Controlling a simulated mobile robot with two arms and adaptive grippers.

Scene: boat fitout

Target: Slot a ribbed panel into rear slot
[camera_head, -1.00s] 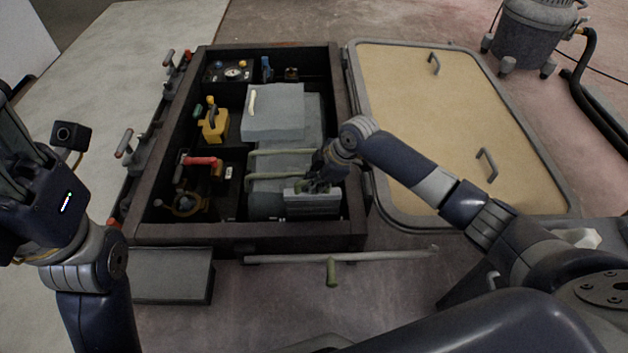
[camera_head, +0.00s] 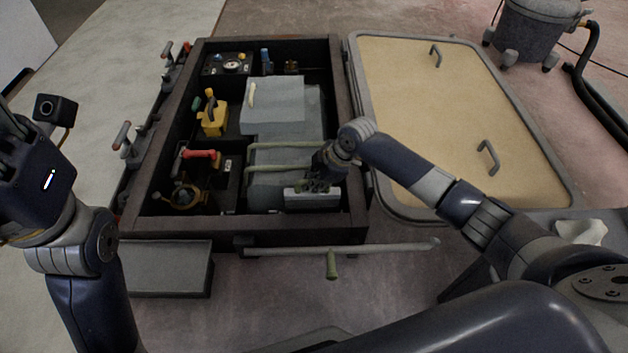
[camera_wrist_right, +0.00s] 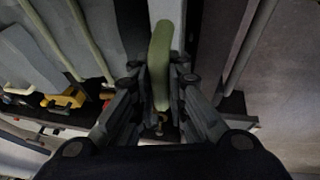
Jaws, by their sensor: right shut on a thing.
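My right gripper (camera_head: 317,183) is shut on the green handle of a grey ribbed panel (camera_head: 312,200) at the front right of the dark open box (camera_head: 300,232). The right wrist view shows the green handle (camera_wrist_right: 160,62) between the fingers. The panel is roughly upright, its top edge near the box's front wall; its lower part is hidden, and I cannot tell how deep it sits. Two grey panels with green handles (camera_head: 285,146) lie behind it. The left wrist (camera_head: 35,190) is at the left edge; its fingers cannot be made out.
A pale grey lidded block (camera_head: 273,105) is at the box's back right. A yellow part (camera_head: 213,118) and a red-handled valve (camera_head: 200,154) fill the left side. A tan hatch lid (camera_head: 440,120) lies right. A long bar (camera_head: 380,247) crosses the front.

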